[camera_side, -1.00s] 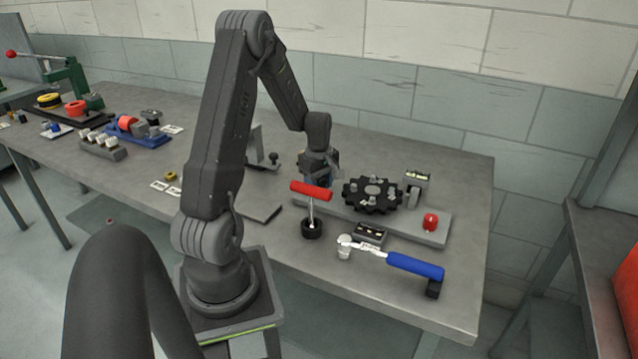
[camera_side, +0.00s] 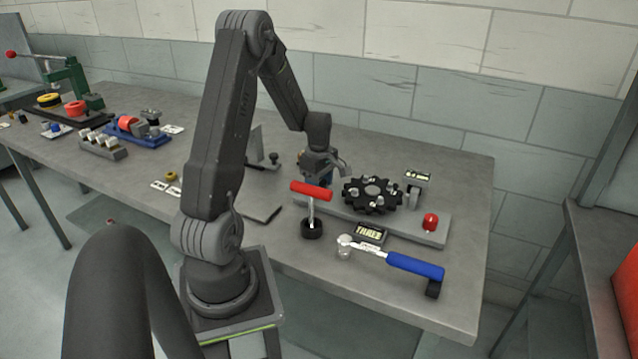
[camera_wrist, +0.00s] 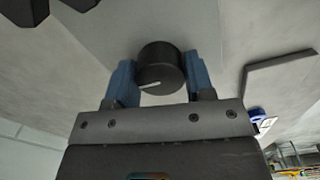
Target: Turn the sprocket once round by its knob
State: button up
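The black toothed sprocket (camera_side: 371,194) lies flat on a grey base plate (camera_side: 405,224), with small metal pins on its face. My gripper (camera_side: 322,178) is at the left end of that plate, low down, and partly hidden behind a red-handled tool. In the wrist view, the black round knob (camera_wrist: 160,66) with a white line on it sits between my gripper's two blue fingers (camera_wrist: 160,84). The fingers appear to touch it on both sides. A few dark sprocket teeth (camera_wrist: 22,10) show at the upper left of the wrist view.
The red T-handled tool (camera_side: 311,191) stands in front of my gripper. A blue-handled wrench (camera_side: 415,265) lies near the front edge. A small sign (camera_side: 370,234) reads THREE. A red button (camera_side: 431,222) is at the plate's right end, and a small display (camera_side: 418,176) stands behind the sprocket.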

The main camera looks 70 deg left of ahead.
jog(key=o, duration=0.4)
jog(key=shift+r, duration=0.1)
notch_tip(320, 180, up, 14)
jog(key=shift+f, duration=0.2)
dwell(0.5)
jog(key=w+d+r+m+t+y, duration=0.1)
jog(key=d+r+m, duration=0.2)
jog(key=d+m, duration=0.35)
jog(key=w+d+r+m+t, duration=0.1)
jog(key=d+r+m, duration=0.2)
jog(key=d, duration=0.7)
jog(key=s+d+m+t, duration=0.1)
jog(key=s+d+m, duration=0.2)
jog(key=d+m, duration=0.2)
jog(key=s+d+r+m+t, duration=0.1)
jog(key=s+d+m, duration=0.2)
jog(key=d+m, duration=0.2)
jog(key=s+d+m+t+h, duration=0.1)
jog(key=s+d+m, duration=0.2)
jog(key=d+m, duration=0.2)
jog(key=shift+s+d+r+t, duration=0.3)
jog(key=shift+d+r, duration=0.1)
jog(key=shift+d, duration=0.3)
